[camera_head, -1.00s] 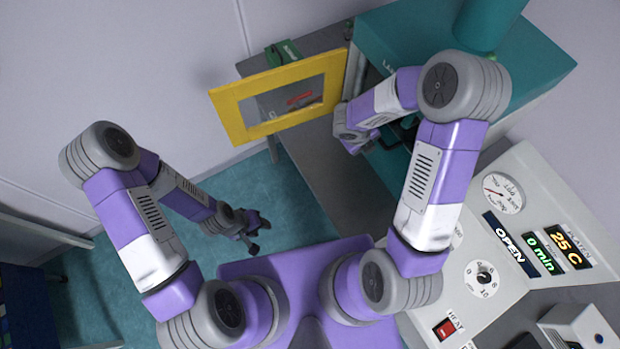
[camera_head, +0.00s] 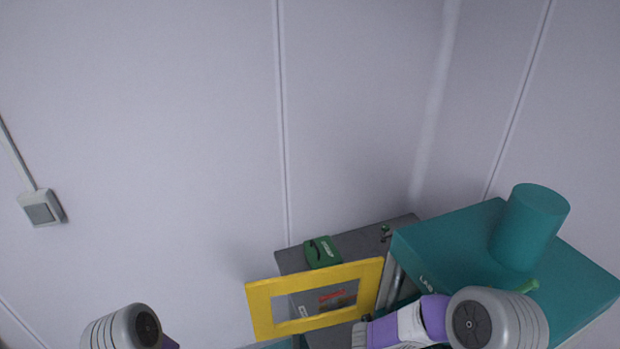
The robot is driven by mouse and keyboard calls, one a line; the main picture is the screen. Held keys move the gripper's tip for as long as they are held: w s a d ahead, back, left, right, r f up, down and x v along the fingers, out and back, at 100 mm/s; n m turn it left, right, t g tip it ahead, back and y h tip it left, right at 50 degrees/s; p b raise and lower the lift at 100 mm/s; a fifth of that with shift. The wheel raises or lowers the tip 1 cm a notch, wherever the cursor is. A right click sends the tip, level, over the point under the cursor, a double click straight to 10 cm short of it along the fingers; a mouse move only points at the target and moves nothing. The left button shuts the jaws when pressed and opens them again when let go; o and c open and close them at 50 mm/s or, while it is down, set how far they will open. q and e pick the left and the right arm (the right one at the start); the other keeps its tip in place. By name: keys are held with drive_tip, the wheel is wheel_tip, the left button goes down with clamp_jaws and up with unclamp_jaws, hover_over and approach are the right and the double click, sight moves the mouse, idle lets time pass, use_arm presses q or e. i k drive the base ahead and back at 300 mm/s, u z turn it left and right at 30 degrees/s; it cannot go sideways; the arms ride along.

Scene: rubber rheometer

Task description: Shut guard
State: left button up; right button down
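The guard (camera_head: 262,309) is a yellow frame with a clear window. It stands swung open, out to the left of the teal press (camera_head: 455,243), near the bottom of the head view. My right arm reaches in front of the press, just right of the guard. Its gripper is out of view below the picture's edge or hidden by the arm. Only a joint of my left arm shows at the bottom left, and the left gripper is out of view.
A grey bench (camera_head: 355,240) stands behind the guard with a green box (camera_head: 322,252) on it. A teal cylinder (camera_head: 529,226) tops the press. Pale walls fill most of the view, with a switch box (camera_head: 41,208) at the left.

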sight(258, 293)
drive_tip(key=k, duration=1)
